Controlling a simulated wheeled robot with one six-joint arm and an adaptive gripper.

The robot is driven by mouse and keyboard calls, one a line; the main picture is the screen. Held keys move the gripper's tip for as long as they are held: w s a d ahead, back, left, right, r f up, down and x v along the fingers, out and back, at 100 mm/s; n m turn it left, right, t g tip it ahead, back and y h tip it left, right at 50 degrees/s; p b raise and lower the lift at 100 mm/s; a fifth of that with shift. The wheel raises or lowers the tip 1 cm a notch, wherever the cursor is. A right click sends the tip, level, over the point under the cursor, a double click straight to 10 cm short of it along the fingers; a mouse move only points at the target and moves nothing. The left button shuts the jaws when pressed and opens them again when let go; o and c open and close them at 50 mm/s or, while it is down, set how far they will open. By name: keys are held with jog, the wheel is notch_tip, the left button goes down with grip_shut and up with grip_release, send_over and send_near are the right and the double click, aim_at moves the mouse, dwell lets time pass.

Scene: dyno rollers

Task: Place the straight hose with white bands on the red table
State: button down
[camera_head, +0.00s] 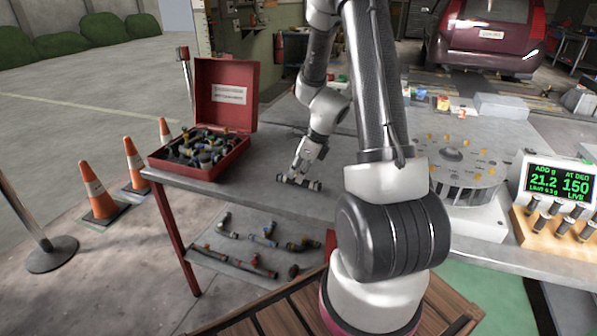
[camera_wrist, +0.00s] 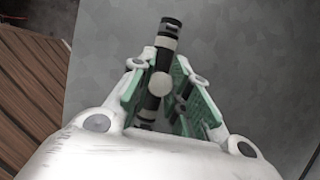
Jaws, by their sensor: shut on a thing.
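My gripper (camera_head: 301,174) is shut on a short straight dark hose with white bands (camera_head: 315,185). In the wrist view the hose (camera_wrist: 168,42) sticks out past the green-padded fingers (camera_wrist: 165,95), with light bands near its far end. The hose lies roughly level, at or just above the grey top of the red-legged table (camera_head: 240,197). I cannot tell whether it touches the top. Part of the hose is hidden between the fingers.
An open red box (camera_head: 205,172) full of hoses and fittings stands at the table's left end. A round grey machine (camera_head: 462,165) and a green-lit display (camera_head: 560,185) are on the right. Several hoses lie on the lower shelf (camera_head: 225,262). The tabletop around my gripper is clear.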

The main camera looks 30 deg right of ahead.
jog(key=c, duration=1.3)
grip_release()
jog(key=shift+f, duration=0.1)
jog(key=shift+c, duration=0.2)
